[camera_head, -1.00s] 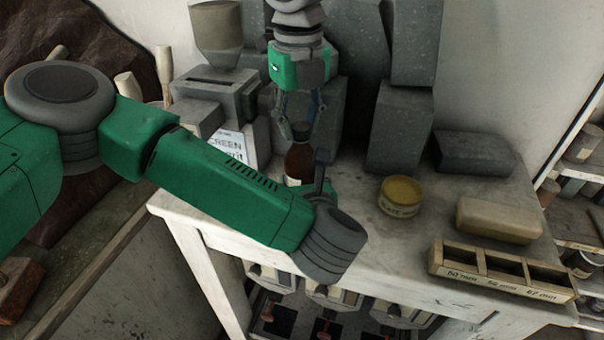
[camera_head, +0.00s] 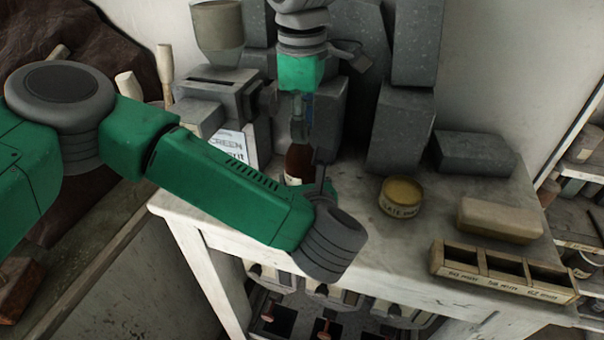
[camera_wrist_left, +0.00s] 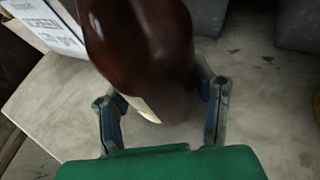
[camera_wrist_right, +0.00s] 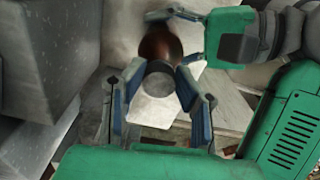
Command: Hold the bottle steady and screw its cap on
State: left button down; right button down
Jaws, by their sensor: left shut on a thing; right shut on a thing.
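The brown glass bottle (camera_head: 298,163) stands upright near the back left of the pale bench, with a pale label low on it. My left gripper (camera_wrist_left: 162,92) is shut around its body, one finger on each side; in the head view my left wrist partly hides it. The dark grey cap (camera_wrist_right: 159,82) sits at the top of the bottle, in line with it. My right gripper (camera_wrist_right: 158,76) comes from above and is shut on the cap; it also shows in the head view (camera_head: 299,138). I cannot tell how far the cap is threaded.
A round yellow tin (camera_head: 401,197), a beige block (camera_head: 499,220) and a compartmented wooden box (camera_head: 501,272) stand to the right on the bench. Grey blocks (camera_head: 399,130) rise behind. A machine with a hopper (camera_head: 217,38) and a sign stand left of the bottle.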

jog(key=m, duration=0.3)
jog(key=shift+w, duration=0.1)
jog(key=shift+d+r, duration=0.1)
jog(key=c, duration=1.3)
grip_release()
jog(key=shift+o, duration=0.2)
jog(key=shift+d+r, duration=0.1)
jog(key=shift+r, duration=2.1)
jog(key=shift+c, duration=0.3)
